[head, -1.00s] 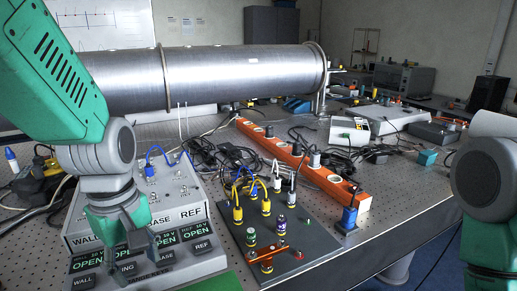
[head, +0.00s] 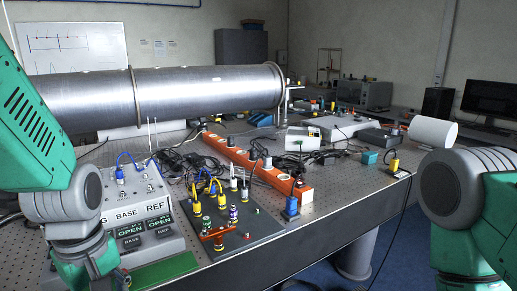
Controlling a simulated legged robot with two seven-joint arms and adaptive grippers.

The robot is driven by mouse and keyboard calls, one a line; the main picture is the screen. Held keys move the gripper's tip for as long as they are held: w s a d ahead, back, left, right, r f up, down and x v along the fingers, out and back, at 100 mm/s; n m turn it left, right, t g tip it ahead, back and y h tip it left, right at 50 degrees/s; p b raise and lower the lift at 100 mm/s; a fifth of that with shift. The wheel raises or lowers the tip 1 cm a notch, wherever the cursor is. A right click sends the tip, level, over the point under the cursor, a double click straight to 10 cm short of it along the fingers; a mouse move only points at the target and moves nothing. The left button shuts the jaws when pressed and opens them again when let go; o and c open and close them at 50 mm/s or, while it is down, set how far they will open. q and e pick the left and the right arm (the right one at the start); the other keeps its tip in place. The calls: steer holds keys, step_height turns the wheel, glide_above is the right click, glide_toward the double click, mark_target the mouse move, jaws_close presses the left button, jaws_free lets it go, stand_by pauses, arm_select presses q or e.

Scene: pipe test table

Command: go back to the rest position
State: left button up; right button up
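My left arm comes in from the left edge, its green and grey links in front of the control box. The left gripper (head: 97,268) is at the bottom left, low over the box's near left side. It is partly cut off by the bottom edge, and I cannot make out its finger opening. My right arm's grey joint and green links fill the lower right, beyond the table's right edge. Its gripper is out of the picture.
A metal pipe (head: 200,92) spans the table (head: 300,238). The control box (head: 150,222) has label plates. A dark panel (head: 250,228) holds yellow plugs and an orange-red bar (head: 218,233). An orange power strip (head: 262,172), cables and a white cylinder (head: 432,133) lie behind. Floor is clear at right.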

arm_select(q)
steer(key=s+a+f+m+y+b, duration=0.1)
steer(key=s+f+m, duration=0.2)
steer(key=f, duration=0.7)
steer(key=s+a+f+m+b, duration=0.2)
steer(key=f+m, duration=0.1)
steer(key=f, duration=0.7)
steer(key=s+f+m+h+b, duration=0.1)
steer(key=s+f+m+b, duration=0.1)
steer(key=s+f+m, duration=0.4)
steer(key=s+f, duration=0.5)
steer(key=f, duration=0.2)
steer(key=shift+s+t, duration=0.2)
steer(key=shift+t, duration=0.1)
arm_select(e)
steer(key=f, duration=0.5)
steer(key=shift+w+d+f, duration=0.1)
steer(key=shift+w+d, duration=0.05)
steer(key=shift+w, duration=0.15)
steer(key=shift+d, duration=0.1)
arm_select(q)
steer(key=shift+w+a, duration=0.1)
steer(key=shift+a, duration=0.05)
arm_select(e)
steer(key=shift+a, duration=0.2)
